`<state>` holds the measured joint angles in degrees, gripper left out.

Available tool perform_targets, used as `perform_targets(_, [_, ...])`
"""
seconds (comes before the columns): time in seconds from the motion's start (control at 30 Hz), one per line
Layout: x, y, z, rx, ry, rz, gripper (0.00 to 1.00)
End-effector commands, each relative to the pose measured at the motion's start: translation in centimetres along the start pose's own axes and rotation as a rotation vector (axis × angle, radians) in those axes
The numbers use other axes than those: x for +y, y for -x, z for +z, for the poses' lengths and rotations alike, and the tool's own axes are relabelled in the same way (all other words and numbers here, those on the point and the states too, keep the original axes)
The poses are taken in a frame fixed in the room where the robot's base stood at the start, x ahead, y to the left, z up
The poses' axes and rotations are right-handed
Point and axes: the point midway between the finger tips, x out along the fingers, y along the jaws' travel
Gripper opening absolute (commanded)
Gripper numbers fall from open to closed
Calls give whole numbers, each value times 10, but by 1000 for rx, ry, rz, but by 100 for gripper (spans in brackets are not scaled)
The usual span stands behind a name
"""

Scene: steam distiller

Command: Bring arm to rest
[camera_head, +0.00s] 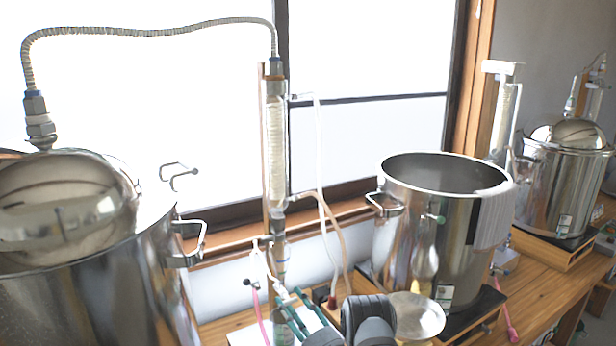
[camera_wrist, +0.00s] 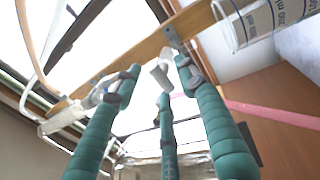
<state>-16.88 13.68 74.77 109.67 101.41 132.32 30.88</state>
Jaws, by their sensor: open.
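My gripper (camera_head: 296,314) is low in the middle of the head view, in front of the foot of the condenser column. My dark grey arm link is just right of it. In the wrist view, the three green fingers of my gripper (camera_wrist: 160,82) are spread apart. A small white spout-like piece (camera_wrist: 160,75) shows between the fingertips. I cannot tell how far it is from them, and nothing is clearly gripped. My wrist hides part of the bench behind it.
A domed steel pot (camera_head: 70,215) stands at left, with a hose to the condenser column (camera_head: 276,150). An open steel pot (camera_head: 440,235) stands right of centre. Another domed pot (camera_head: 565,185) is at far right. A graduated clear vessel (camera_wrist: 265,20) is near the fingers. A pink tube (camera_wrist: 275,115) crosses at right.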

Motion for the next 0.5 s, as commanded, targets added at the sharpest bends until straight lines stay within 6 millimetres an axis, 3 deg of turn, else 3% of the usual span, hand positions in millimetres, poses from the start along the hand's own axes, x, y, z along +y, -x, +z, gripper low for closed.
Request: perform_targets(0.5, [6, 0, 2, 152, 786, -16, 41])
